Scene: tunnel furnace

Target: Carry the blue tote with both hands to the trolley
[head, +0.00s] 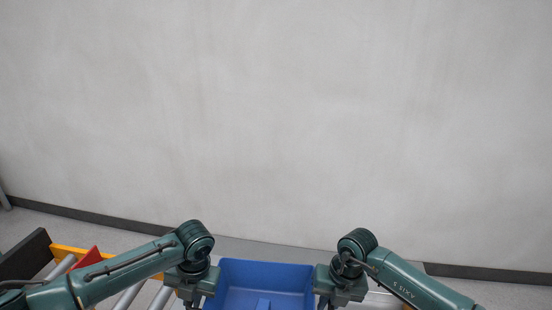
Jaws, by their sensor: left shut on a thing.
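The blue tote (265,274) is at the bottom middle of the head view, between my two grippers. I see its far wall and part of its inside; its near part is cut off by the picture's lower edge. My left gripper (194,300) is at the tote's left side, shut on it. My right gripper (326,300) is at the tote's right side; its fingers are too hidden and cropped to show whether they are shut on the rim. I cannot make out the trolley for certain.
A roller conveyor with grey rollers (130,296) and a yellow rail (68,252) lies at lower left, with a red piece (88,258) and a dark block (27,255) there. A plain grey wall (275,120) with a dark skirting strip (480,272) stands behind.

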